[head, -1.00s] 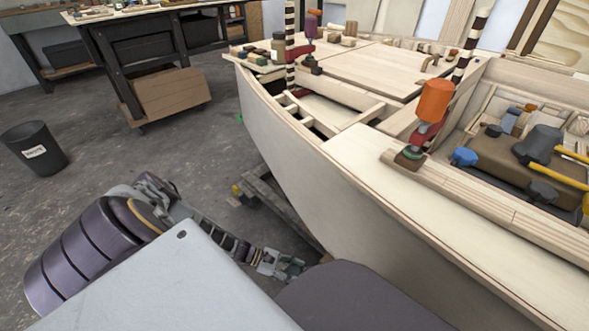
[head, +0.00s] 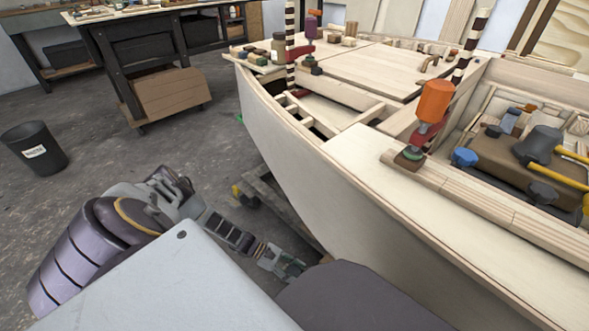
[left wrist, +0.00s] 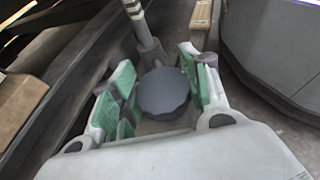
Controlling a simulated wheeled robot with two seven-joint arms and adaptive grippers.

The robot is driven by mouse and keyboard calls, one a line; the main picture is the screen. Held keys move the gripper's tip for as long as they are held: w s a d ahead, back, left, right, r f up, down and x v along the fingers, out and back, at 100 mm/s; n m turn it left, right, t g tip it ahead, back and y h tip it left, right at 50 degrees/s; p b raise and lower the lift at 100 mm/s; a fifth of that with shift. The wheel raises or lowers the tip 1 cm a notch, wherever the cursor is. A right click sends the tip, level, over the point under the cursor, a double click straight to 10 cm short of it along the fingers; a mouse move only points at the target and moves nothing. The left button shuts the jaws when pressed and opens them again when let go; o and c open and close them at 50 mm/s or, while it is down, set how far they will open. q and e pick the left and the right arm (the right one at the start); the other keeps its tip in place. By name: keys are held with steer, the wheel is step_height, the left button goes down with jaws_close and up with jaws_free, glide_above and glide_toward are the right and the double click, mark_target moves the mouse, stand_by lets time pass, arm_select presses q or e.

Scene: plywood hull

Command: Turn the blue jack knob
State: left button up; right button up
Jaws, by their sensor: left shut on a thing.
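The jack knob (left wrist: 164,94), a dark slate-blue, scalloped round knob, shows in the left wrist view between the green-padded fingers of my left gripper (left wrist: 160,88). The gripper is shut on it, one finger on each side. A post stands just beyond the knob. In the head view my left gripper (head: 292,268) is low beside the hull, near the floor; the knob cannot be made out there. My right gripper is not in view.
The plywood hull (head: 310,175) rises close to the right of my left arm. A timber support (head: 262,195) lies beneath it. Clamps, including an orange-handled one (head: 435,100), and a blue knob-like piece (head: 464,157) are on the hull. Floor at left is clear around a bin (head: 35,150).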

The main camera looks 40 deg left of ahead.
arm_select(q)
steer(key=o, duration=1)
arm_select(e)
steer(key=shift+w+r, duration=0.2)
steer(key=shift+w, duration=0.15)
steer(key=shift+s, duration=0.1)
arm_select(q)
steer(key=shift+v, duration=6)
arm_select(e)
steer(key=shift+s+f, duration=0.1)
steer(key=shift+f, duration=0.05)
